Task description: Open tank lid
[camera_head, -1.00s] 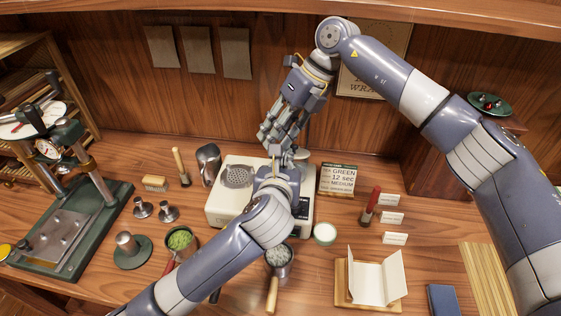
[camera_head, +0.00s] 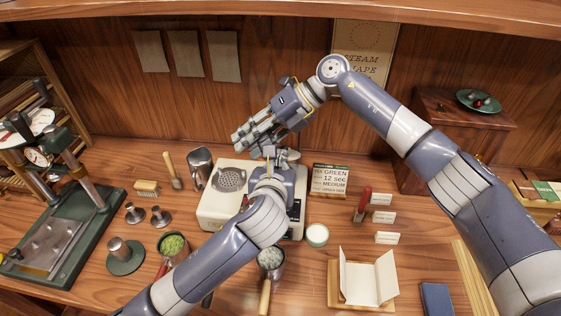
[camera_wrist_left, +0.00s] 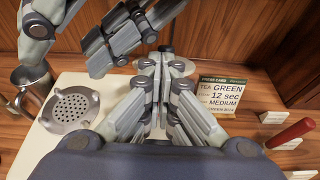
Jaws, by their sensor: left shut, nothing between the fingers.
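The cream steamer with the tank (camera_head: 212,212) stands on the counter, a perforated round plate (camera_head: 231,179) on its left; the plate also shows in the left wrist view (camera_wrist_left: 70,108). My left gripper (camera_head: 270,154) is over the back right part of the steamer, shut and empty; in the wrist view its fingertips (camera_wrist_left: 163,58) meet in front of a grey round piece (camera_wrist_left: 188,68), perhaps the tank lid, mostly hidden. I cannot tell whether they touch it. My right gripper (camera_head: 238,142) is above the steamer's back, holding nothing visible; its finger gap is unclear.
A press card (camera_head: 330,181) stands right of the steamer, with a metal pitcher (camera_head: 199,168) to the left. A white cup (camera_head: 316,235) and a handled pot (camera_head: 270,262) stand in front. A green press (camera_head: 70,235) is at far left.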

